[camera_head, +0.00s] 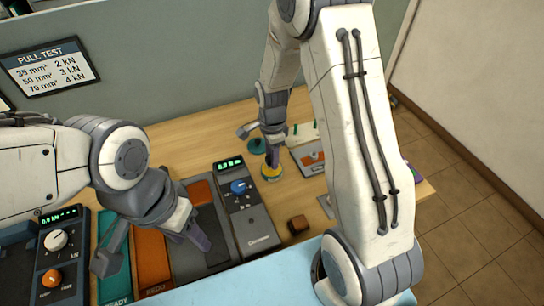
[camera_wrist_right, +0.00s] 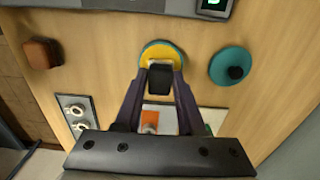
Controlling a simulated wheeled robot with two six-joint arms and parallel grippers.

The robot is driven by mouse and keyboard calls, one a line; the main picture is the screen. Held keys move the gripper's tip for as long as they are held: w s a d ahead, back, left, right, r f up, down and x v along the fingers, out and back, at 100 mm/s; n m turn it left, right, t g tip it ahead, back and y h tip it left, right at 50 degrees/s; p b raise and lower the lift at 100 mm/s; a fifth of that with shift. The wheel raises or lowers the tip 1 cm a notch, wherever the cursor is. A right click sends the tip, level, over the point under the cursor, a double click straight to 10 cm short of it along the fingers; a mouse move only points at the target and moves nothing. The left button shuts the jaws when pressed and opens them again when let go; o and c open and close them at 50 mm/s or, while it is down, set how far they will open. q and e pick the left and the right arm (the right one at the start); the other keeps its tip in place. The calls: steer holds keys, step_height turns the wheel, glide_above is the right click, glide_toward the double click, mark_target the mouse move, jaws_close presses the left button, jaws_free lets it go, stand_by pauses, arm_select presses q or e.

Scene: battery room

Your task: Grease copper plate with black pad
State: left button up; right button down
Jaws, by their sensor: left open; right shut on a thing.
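My right gripper (camera_head: 272,160) is shut on a small black pad (camera_wrist_right: 160,78). It holds the pad at a round pot with a teal rim and yellow filling (camera_head: 271,174), which also shows in the right wrist view (camera_wrist_right: 158,49). I cannot tell whether the pad touches the yellow. An orange-brown patch, probably the copper plate (camera_head: 312,158), lies on a pale board right of the pot; it shows partly between the fingers in the wrist view (camera_wrist_right: 150,121). My left gripper (camera_head: 152,250) is open and empty over the trays and grey slot at the front left.
A teal lid with a black knob (camera_wrist_right: 230,66) lies beside the pot. A brown block (camera_head: 298,225) sits at the front right. A grey device with a blue knob (camera_head: 248,210) stands between my grippers; another (camera_head: 58,258) is at far left.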

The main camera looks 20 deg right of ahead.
steer(key=shift+r+p, duration=1.8)
steer(key=shift+r, duration=0.65)
steer(key=shift+f, duration=0.1)
steer(key=n, duration=0.1)
steer(key=f+n, duration=0.1)
steer(key=n, duration=0.1)
steer(key=shift+s, duration=0.4)
steer(key=f+n, duration=0.1)
steer(key=n, duration=0.2)
steer(key=s+n, duration=0.1)
steer(key=n, duration=0.1)
steer(key=s+f+n, duration=0.1)
steer(key=n, duration=0.2)
steer(key=shift+s+a+f+n, duration=0.15)
steer(key=shift+f+n, duration=0.15)
steer(key=n, duration=0.2)
steer(key=s+f+n, duration=0.1)
steer(key=n, duration=0.3)
steer(key=shift+s+f, duration=0.25)
steer(key=shift+s, duration=0.05)
